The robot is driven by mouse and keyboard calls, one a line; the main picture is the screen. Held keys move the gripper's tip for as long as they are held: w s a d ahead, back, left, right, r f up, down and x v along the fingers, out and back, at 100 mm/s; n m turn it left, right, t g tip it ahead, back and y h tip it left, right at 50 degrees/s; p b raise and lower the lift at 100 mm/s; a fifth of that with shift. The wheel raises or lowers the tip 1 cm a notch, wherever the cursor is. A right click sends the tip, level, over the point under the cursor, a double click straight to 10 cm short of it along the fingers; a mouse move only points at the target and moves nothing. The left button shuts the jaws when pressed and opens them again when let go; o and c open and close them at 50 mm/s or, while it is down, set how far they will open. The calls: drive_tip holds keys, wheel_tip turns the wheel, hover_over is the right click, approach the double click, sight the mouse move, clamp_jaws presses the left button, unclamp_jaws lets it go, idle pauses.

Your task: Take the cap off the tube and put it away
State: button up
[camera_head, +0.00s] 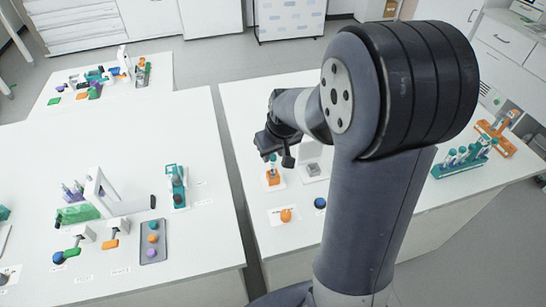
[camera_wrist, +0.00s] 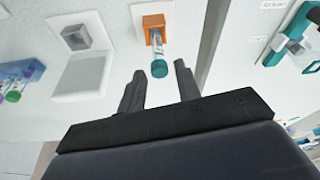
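The tube (camera_wrist: 157,45) stands in an orange holder (camera_wrist: 153,21) on a white plate and has a teal cap (camera_wrist: 160,69) on its top. In the head view the orange holder (camera_head: 272,178) is on the right table, with the tube rising toward my gripper (camera_head: 275,150). In the wrist view my gripper (camera_wrist: 160,78) is open, its two dark fingers apart. The cap shows between and just beyond the fingertips, with gaps on both sides. I see nothing held. Whether the fingertips are level with the cap is hard to tell.
A grey square holder (camera_head: 312,169) on a white base stands right of the orange holder. An orange round piece (camera_head: 286,215) and a blue one (camera_head: 320,203) lie nearer the front. A teal rack (camera_head: 463,160) with several tubes stands far right. A gap separates the two tables.

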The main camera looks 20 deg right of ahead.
sight(274, 158)
clamp_jaws()
wheel_tip(274, 158, up, 13)
drive_tip(key=p, duration=0.1)
idle(0.9)
